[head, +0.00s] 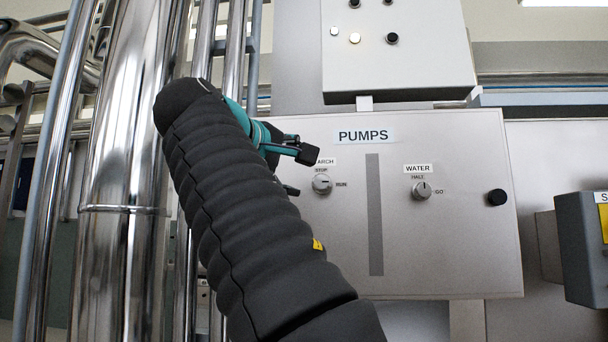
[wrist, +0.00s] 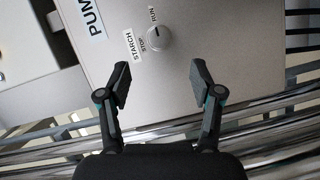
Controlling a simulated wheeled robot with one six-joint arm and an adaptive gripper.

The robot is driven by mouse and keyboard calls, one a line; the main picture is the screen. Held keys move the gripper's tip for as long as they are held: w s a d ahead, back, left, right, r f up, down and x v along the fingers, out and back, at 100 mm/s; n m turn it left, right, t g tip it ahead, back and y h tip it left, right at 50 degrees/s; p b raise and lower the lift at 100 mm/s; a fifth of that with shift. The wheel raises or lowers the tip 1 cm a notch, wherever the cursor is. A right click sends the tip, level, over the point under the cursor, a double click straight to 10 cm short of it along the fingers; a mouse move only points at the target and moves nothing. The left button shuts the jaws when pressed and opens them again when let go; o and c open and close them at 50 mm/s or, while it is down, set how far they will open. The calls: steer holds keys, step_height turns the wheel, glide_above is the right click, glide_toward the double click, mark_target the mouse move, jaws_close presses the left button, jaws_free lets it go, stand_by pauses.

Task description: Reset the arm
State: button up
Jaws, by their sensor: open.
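My gripper (head: 297,170) is in front of the left part of the pumps panel (head: 446,262) in the head view. My black sleeved arm reaches up to it and hides the panel's left edge. In the wrist view my gripper (wrist: 158,85) has its two fingers wide apart with nothing between them. The starch knob (head: 322,184) stands close to the right of the fingers in the head view. In the wrist view the starch knob (wrist: 159,38) lies beyond the fingertips, apart from them. The water knob (head: 422,190) is farther right on the panel.
A white control box (head: 400,50) with several buttons is mounted above the panel. A black round knob (head: 496,197) sits at the panel's right side. Shiny steel pipes (head: 125,180) stand close on the left. A grey box (head: 582,250) juts out at the right edge.

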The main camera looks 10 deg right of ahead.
steer(key=shift+s+a, duration=0.25)
steer(key=shift+s, duration=0.1)
stand_by(0.4)
